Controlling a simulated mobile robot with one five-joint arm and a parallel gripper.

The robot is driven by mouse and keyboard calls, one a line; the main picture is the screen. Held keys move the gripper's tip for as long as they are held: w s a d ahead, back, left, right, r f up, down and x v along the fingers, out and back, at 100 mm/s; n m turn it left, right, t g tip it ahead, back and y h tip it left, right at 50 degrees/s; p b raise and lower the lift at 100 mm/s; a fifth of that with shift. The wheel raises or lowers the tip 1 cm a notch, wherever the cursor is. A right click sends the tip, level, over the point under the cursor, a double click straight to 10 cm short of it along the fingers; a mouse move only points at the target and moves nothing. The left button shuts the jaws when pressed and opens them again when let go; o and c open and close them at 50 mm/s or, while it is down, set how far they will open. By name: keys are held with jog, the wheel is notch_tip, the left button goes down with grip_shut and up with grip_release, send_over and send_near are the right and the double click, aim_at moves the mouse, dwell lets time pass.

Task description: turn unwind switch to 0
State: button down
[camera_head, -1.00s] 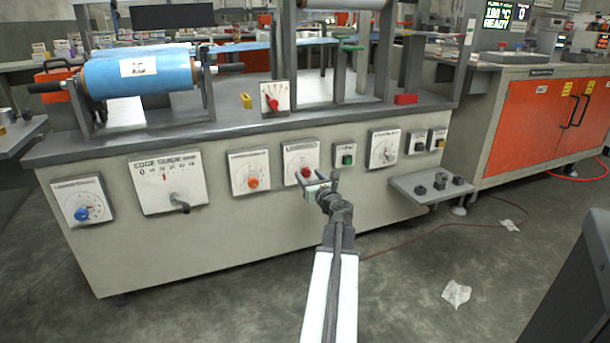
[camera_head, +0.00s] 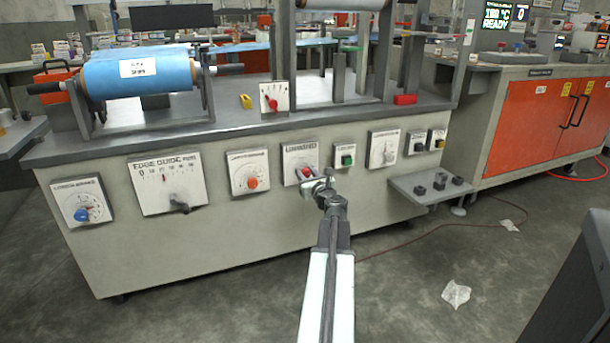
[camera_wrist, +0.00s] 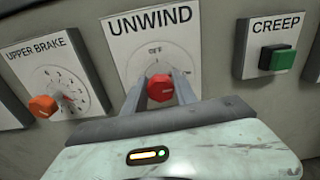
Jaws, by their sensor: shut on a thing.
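The unwind switch is a red knob (camera_wrist: 160,88) on a white plate (camera_wrist: 150,40) labelled UNWIND, with OFF marked above the knob in the wrist view. In the head view the plate (camera_head: 293,160) is on the machine's front panel, with the red knob partly behind my gripper (camera_head: 308,183). In the wrist view my gripper (camera_wrist: 160,92) is shut on the red knob, one finger on each side. The other position marks on the plate are too small or hidden to read, so I cannot tell the knob's exact setting.
The orange UPPER BRAKE knob (camera_wrist: 42,106) is close on the left and the green CREEP button (camera_wrist: 275,58) on the right. A small shelf (camera_head: 425,192) juts out at the panel's right. The floor in front is mostly clear.

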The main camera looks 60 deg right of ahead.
jog(key=n, duration=0.4)
jog(key=shift+w+n, duration=0.25)
jog(key=shift+n, duration=0.15)
jog(key=n, duration=0.4)
jog(key=shift+a, duration=0.15)
jog(key=n, duration=0.4)
jog(key=shift+f+n, duration=0.15)
jog(key=shift+n, duration=2.05)
jog(key=c, duration=1)
grip_release()
jog(key=shift+s, duration=0.1)
